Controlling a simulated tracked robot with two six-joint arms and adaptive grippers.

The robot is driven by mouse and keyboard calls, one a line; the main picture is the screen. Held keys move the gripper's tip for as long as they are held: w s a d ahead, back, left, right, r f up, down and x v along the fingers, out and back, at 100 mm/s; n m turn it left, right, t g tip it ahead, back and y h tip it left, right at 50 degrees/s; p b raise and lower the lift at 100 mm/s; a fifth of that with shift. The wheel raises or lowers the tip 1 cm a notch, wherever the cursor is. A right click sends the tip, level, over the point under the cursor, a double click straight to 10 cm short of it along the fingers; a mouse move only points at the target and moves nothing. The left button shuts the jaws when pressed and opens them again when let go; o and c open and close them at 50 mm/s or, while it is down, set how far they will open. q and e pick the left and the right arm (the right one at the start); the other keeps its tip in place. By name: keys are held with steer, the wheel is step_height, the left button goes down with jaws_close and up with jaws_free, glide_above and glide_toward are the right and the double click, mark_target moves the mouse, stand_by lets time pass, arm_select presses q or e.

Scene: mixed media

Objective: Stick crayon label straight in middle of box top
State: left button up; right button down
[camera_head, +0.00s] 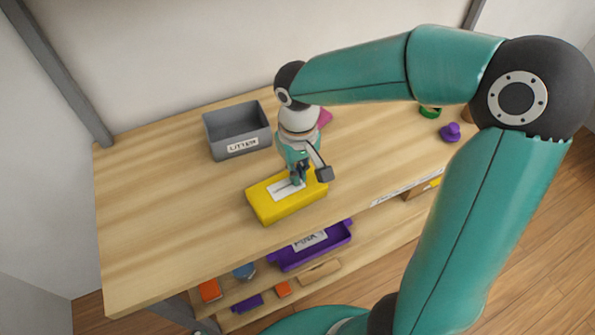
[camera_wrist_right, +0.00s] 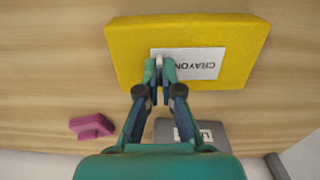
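The yellow box (camera_head: 262,207) lies on the table near its front edge; its top fills the upper middle of the right wrist view (camera_wrist_right: 125,40). The white crayon label (camera_head: 281,193) is at the box top, near its middle and roughly parallel to its edges. In the right wrist view the label (camera_wrist_right: 200,72) reads CRAYON upside down and sits nearer the box's lower edge. My right gripper (camera_head: 298,180) is over the box, its fingertips (camera_wrist_right: 160,70) nearly together on a white bit at the label's edge. I cannot tell whether the label touches the box. My left gripper is out of view.
A grey labelled bin (camera_head: 222,147) stands behind the box to the left. A pink object (camera_head: 324,118) is behind my right gripper. A purple object (camera_head: 450,132) and a green one (camera_head: 429,112) are at the right. A purple tray (camera_head: 290,259) is below the tabletop. The table's left is clear.

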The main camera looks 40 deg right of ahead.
steer(key=c, duration=1.2)
jaws_free()
steer(key=shift+c, duration=0.2)
step_height(320, 180, up, 12)
